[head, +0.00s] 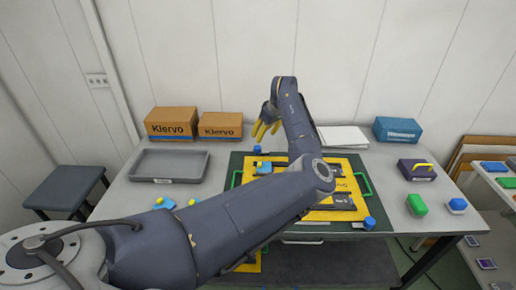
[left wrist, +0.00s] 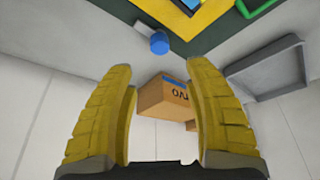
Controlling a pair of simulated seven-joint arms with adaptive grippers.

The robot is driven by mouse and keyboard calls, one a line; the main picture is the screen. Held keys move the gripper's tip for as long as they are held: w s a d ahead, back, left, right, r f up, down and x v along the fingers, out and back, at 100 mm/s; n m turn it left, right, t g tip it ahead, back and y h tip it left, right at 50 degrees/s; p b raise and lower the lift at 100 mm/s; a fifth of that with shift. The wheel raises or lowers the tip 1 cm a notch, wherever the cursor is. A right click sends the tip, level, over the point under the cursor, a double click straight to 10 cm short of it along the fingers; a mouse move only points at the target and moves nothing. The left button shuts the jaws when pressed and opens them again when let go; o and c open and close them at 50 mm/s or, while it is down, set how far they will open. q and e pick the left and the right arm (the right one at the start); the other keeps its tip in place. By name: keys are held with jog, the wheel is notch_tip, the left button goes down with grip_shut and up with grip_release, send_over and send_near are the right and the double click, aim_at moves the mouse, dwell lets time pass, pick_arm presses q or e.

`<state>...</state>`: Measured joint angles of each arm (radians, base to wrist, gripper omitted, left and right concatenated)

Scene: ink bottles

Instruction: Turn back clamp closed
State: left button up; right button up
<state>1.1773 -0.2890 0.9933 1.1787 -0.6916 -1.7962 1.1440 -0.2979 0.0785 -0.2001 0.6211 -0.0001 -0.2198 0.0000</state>
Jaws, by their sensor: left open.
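My left gripper (head: 263,131) has yellow fingers and hangs over the back of the table in the head view. In the left wrist view its fingers (left wrist: 158,72) are wide apart with nothing held. A blue knob (head: 257,148), likely the back clamp's, stands at the back edge of the dark green mat, just below the fingers. In the left wrist view the blue knob (left wrist: 159,43) is beyond the fingertips, with a pale bar (left wrist: 134,37) beside it. Another blue knob (head: 370,222) is at the mat's front right. My right gripper is out of view.
A yellow frame (head: 352,216) with green handles lies on the mat, partly hidden by my left arm. A grey tray (head: 168,166) and two cardboard boxes (head: 171,123) stand at left. A blue box (head: 397,131) and small coloured blocks are at right.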

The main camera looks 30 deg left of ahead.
aim_at(257, 147)
pick_arm(q)
jog(key=x, duration=1)
jog(key=shift+a+f, duration=0.2)
jog(key=shift+f, duration=0.1)
grip_shut()
